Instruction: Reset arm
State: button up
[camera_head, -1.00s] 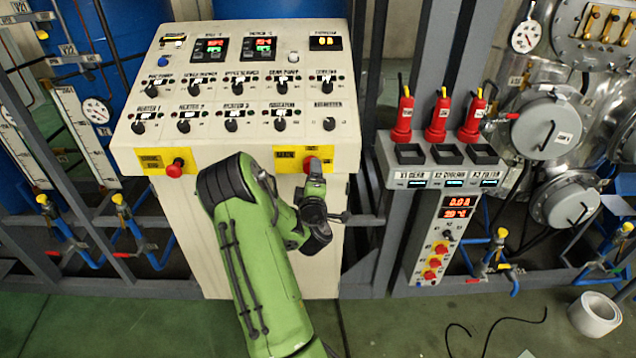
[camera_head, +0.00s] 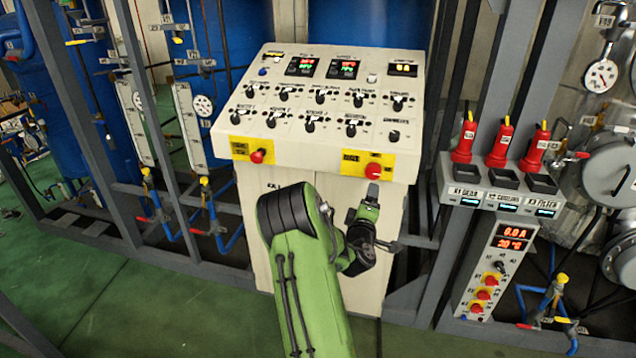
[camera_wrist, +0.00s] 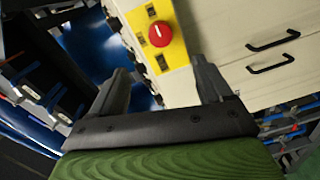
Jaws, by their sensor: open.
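My gripper (camera_head: 382,218) is at the end of my green arm, in front of the right part of the cream control console (camera_head: 300,182). In the wrist view my gripper (camera_wrist: 165,88) is open, with its two dark fingers apart and nothing between them. A red knob on a yellow plate (camera_head: 373,170) is just above the gripper in the head view. The same red knob (camera_wrist: 160,35) shows beyond the gap between the fingers in the wrist view, apart from them.
Another red button (camera_head: 257,156) is on the console's left front. At right, red plugs (camera_head: 498,146) stand behind black sockets on a grey post. Grey frame posts (camera_head: 150,120) and blue pipes flank the console. Green floor (camera_head: 120,290) is open at the lower left.

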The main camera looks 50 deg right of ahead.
jog(key=w+a+r+m+y, duration=0.2)
jog(key=a+r+m+y, duration=0.15)
jog(key=a, duration=0.95)
jog(key=w+a+r+m+y, duration=0.1)
jog(key=a+r+m+y, duration=0.3)
jog(key=a, duration=0.8)
jog(key=s+a+n+g+y, duration=0.1)
jog(key=s+a+y, duration=0.3)
jog(key=s+a, duration=0.4)
jog(key=s+a+r+n+g+y, duration=0.1)
jog(key=s+a+n+y, duration=0.2)
jog(key=s+a, duration=0.5)
jog(key=a+y, duration=0.1)
jog(key=a, duration=0.5)
jog(key=shift+a+n, duration=0.35)
jog(key=shift+s, duration=0.15)
